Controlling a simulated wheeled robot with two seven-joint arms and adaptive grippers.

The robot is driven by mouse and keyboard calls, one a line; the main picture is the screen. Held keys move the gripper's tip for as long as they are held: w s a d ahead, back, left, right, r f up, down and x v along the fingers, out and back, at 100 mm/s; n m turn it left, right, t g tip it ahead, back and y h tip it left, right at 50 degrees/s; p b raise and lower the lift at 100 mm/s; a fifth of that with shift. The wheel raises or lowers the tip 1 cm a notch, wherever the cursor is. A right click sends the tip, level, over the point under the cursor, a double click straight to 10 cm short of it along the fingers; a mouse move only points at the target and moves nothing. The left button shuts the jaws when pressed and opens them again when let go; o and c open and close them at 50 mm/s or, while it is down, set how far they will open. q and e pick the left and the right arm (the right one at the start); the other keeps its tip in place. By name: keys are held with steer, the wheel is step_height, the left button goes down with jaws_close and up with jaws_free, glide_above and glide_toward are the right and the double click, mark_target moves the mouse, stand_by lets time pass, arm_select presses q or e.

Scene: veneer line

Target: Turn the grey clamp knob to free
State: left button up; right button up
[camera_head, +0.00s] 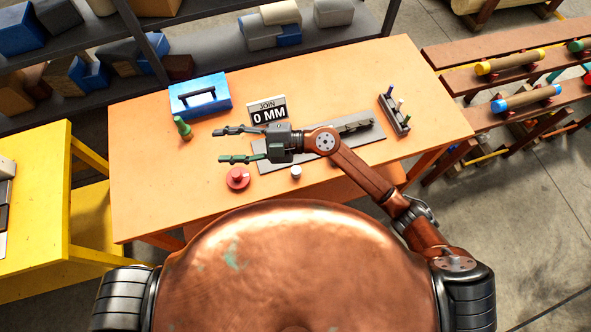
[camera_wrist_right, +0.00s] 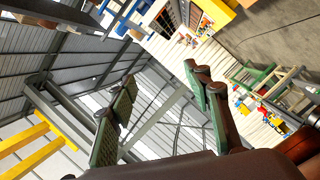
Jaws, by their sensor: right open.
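A small light grey knob (camera_head: 296,172) stands upright at the front edge of a grey plate (camera_head: 320,150) on the orange table; I take it for the clamp knob, and its setting is too small to read. A dark grey clamp-like bar (camera_head: 352,125) lies on the plate's right part. My right gripper (camera_head: 226,145) is open and empty above the plate's left end, pointing left, to the upper left of the knob and apart from it. Its spread fingers also show in the wrist view (camera_wrist_right: 160,78), with only the hall beyond them. My left gripper is out of view.
A red round button (camera_head: 237,178) sits left of the knob. A rack of coloured pegs (camera_head: 395,112) stands right. The table's left part is clear.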

step_height(320, 180, down, 7)
steer(key=s+n+g+h, duration=0.2)
steer(key=h, duration=0.2)
steer(key=m+t+h, duration=0.2)
steer(key=h, duration=1.1)
glide_above(295, 170)
steer(key=f, duration=1.4)
steer(key=shift+s, duration=0.2)
steer(key=shift+w+d+f, duration=0.1)
steer(key=shift+d+f, duration=0.05)
steer(key=shift+f, duration=0.15)
steer(key=shift+f+p, duration=0.6)
steer(key=shift+f, duration=2.95)
steer(key=shift+c, duration=0.6)
steer(key=c, duration=1)
